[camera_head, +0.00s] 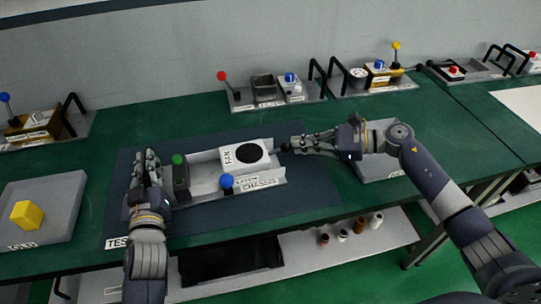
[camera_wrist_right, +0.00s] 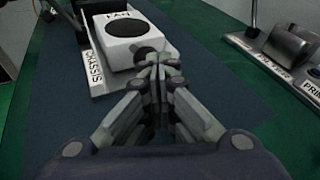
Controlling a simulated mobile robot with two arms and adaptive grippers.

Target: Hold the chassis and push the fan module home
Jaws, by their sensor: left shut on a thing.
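The grey chassis (camera_head: 208,187) lies on the dark mat, a long tray with a CHASSIS label on its front edge; its label side also shows in the wrist view (camera_wrist_right: 92,68). The white fan module (camera_head: 232,158) with a black round face sits toward its right end and also shows in the wrist view (camera_wrist_right: 152,50). I cannot tell how deeply it is seated. My left gripper (camera_head: 152,163) is shut on the chassis's left end. My right gripper (camera_head: 294,146) has its fingers together; in the wrist view its tips (camera_wrist_right: 160,60) are at a dark knob (camera_wrist_right: 141,54) by the fan's end.
A blue-knobbed latch (camera_head: 227,182) stands at the chassis front and a green knob (camera_head: 177,160) at its left. Fixtures with levers (camera_head: 268,90) line the back. The mat in front is clear.

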